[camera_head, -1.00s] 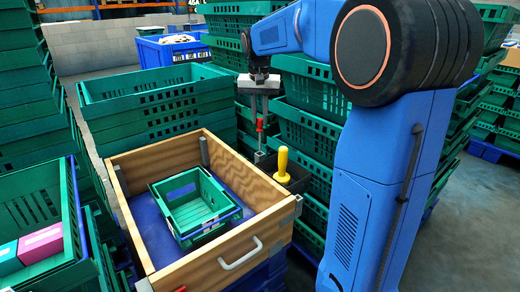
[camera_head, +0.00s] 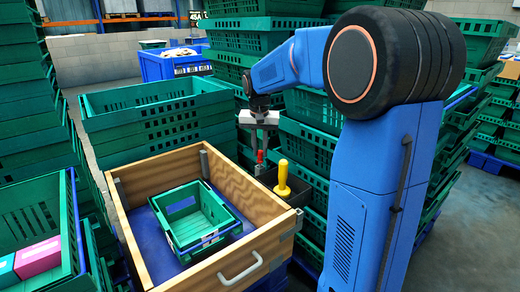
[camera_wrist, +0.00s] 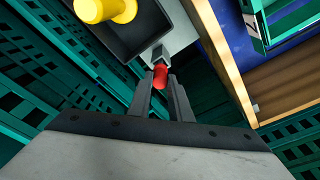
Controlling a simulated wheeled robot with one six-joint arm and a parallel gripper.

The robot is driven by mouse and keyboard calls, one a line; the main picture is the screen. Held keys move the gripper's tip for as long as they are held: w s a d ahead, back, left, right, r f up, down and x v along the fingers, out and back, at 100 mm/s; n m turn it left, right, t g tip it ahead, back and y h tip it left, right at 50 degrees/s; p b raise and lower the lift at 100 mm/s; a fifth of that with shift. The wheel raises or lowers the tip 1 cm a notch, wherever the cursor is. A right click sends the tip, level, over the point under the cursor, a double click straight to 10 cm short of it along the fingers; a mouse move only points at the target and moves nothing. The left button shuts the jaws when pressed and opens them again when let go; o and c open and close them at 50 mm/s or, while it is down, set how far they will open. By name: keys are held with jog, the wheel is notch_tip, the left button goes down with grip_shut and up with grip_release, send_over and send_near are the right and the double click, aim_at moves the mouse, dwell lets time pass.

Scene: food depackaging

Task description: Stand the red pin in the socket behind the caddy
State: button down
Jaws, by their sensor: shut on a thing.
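The red pin (camera_head: 259,156) is upright between the fingertips of my gripper (camera_head: 260,146), which is shut on it. In the wrist view the red pin (camera_wrist: 160,75) shows as a short red end between the fingertips (camera_wrist: 162,85). A grey metal socket (camera_wrist: 157,54) lies just beyond the pin, beside the dark caddy (camera_wrist: 125,37). In the head view the caddy (camera_head: 296,194) holds a yellow-handled thing (camera_head: 282,178) and hides the socket. The pin's lower end is at or just above the socket; I cannot tell whether it is inside.
A wooden-sided box (camera_head: 243,257) with a green crate (camera_head: 199,240) inside stands left of the caddy. Stacked green crates (camera_head: 303,150) rise close on the right and behind. A crate with small boxes (camera_head: 38,257) is at far left.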

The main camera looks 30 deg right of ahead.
jog(key=c, duration=1.6)
grip_release()
jog(key=r, duration=0.4)
jog(key=s+r, duration=0.1)
jog(key=r, duration=0.3)
jog(key=a+r, duration=0.1)
jog(key=r, duration=0.3)
jog(key=shift+s, duration=0.3)
jog(key=shift+s, duration=0.1)
